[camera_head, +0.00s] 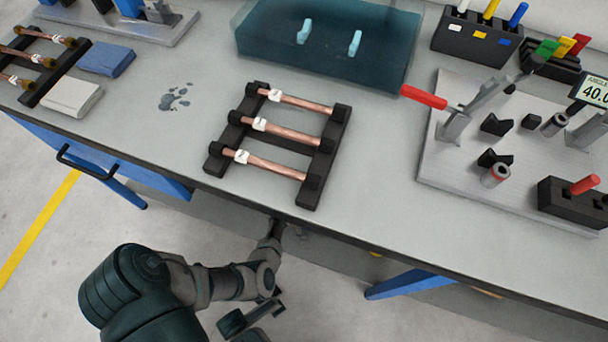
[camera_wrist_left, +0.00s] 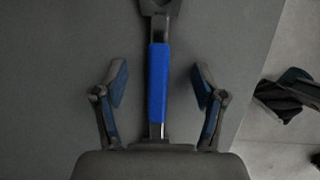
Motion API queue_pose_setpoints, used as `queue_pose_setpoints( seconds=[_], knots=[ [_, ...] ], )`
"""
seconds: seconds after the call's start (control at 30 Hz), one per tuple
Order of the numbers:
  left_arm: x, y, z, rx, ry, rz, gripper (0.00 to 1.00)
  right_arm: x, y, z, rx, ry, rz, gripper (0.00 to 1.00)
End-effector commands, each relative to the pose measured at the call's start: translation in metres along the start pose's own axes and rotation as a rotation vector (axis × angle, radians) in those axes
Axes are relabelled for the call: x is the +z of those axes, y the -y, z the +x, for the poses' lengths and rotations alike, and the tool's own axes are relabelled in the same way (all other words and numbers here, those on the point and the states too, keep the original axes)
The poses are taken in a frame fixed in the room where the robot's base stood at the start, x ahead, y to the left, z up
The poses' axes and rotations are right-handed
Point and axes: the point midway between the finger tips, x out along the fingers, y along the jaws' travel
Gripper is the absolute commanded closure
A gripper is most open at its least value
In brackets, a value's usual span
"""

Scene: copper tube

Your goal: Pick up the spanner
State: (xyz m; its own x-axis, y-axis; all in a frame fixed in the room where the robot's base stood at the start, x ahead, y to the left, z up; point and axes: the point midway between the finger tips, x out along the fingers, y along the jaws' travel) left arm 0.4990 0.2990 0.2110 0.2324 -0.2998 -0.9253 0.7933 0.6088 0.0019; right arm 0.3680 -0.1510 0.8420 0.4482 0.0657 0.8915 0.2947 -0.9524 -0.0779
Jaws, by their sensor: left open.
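The spanner (camera_wrist_left: 158,95) shows in the left wrist view, with a blue handle and a dark metal head and shank. It lies along the picture on a dark grey surface. My left gripper (camera_wrist_left: 158,80) is open, with one finger on each side of the blue handle and a clear gap on both sides. In the head view my left arm reaches towards the table's front edge, and its fingers cannot be made out. The spanner cannot be seen in that view. Dark gripper-like parts (camera_head: 250,318) show at the bottom, perhaps my right gripper; their state is unclear.
The grey table (camera_head: 150,140) carries a black rack (camera_head: 335,140) with copper tubes near its front edge. A dark teal translucent box (camera_head: 330,45) stands behind it. A metal fixture plate (camera_head: 450,170) with a red-handled clamp (camera_head: 425,97) is at right. A drawer handle (camera_head: 85,165) juts out at left.

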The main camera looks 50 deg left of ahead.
Motion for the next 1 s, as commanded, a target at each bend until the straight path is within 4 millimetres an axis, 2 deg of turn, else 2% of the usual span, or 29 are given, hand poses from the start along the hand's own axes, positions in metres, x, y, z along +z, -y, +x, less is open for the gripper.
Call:
queue_pose_setpoints(
  seconds=[0.23, 0.5, 0.53, 0.87, 1.0],
  knots=[
    [-0.0016, -0.0007, 0.0008, -0.002, 0.002, -0.001, 0.29, -0.0005, -0.0002, 0.0, -0.001, -0.001, -0.001, 1.0],
    [-0.0021, 0.0001, 0.0017, -0.002, -0.001, -0.001, 0.97, -0.0013, -0.0002, 0.0002, -0.001, -0.003, -0.001, 1.0],
    [-0.0023, 0.0002, 0.0019, -0.002, -0.001, -0.001, 0.99, -0.0016, -0.0002, 0.0001, 0.0, -0.003, -0.001, 1.0],
    [-0.0022, 0.0028, 0.0034, -0.008, -0.001, -0.001, 0.99, -0.0012, -0.0004, -0.0005, 0.0, -0.002, -0.001, 1.0],
    [0.0017, 0.0026, -0.004, -0.007, 0.002, -0.001, 0.99, -0.0038, 0.0001, 0.0036, -0.002, -0.01, -0.002, 1.0]
  ],
)
